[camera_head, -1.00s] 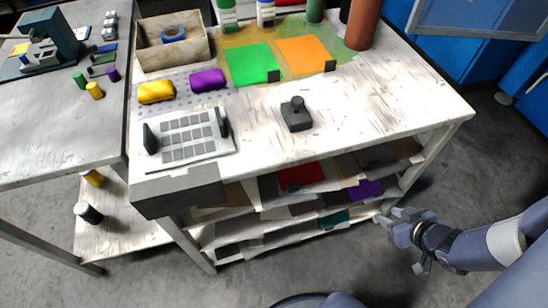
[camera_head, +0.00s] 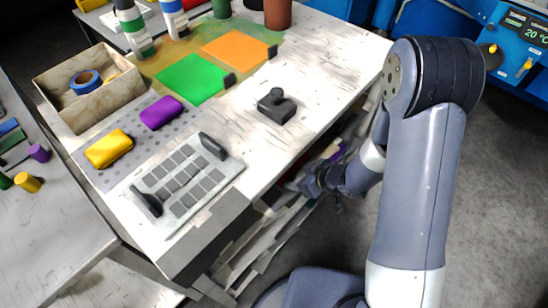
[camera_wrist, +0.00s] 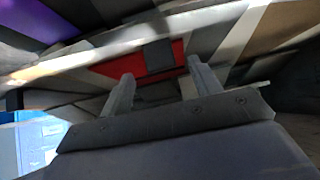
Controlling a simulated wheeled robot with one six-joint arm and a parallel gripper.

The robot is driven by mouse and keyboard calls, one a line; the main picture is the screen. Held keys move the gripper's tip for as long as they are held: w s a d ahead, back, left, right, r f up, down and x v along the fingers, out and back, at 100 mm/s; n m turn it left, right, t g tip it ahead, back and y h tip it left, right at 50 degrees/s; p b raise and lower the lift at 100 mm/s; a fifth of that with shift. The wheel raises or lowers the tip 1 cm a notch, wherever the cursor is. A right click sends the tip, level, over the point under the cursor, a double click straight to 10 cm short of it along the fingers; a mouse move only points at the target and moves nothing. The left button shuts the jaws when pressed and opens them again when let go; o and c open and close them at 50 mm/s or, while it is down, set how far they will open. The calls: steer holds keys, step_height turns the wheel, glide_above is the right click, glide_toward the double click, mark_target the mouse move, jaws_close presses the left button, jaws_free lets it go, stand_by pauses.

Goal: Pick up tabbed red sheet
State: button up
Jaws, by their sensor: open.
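The red sheet (camera_wrist: 130,66) lies on a shelf inside the bench, partly hidden, with a dark tab (camera_wrist: 159,55) on its near edge in the wrist view. My gripper (camera_wrist: 160,82) is open, with one finger on each side of the tab in the picture. The fingertips look short of the tab, and nothing shows between them. In the head view my gripper (camera_head: 298,186) is at the bench's open shelf side, and the red sheet is mostly hidden there.
Shelf boards run close around my gripper. A purple sheet (camera_wrist: 38,20) lies left in the wrist view. The bench top (camera_head: 330,65) holds green (camera_head: 190,80) and orange (camera_head: 236,48) tabbed sheets, a dark knobbed block (camera_head: 277,108) and a gridded plate (camera_head: 185,185).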

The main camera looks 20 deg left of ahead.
mark_target(293, 177)
steer(key=x, duration=0.3)
steer(key=shift+a+f, duration=0.15)
steer(key=shift+f, duration=0.15)
steer(key=c, duration=1.1)
steer(key=shift+r, duration=0.15)
steer(key=shift+c, duration=0.3)
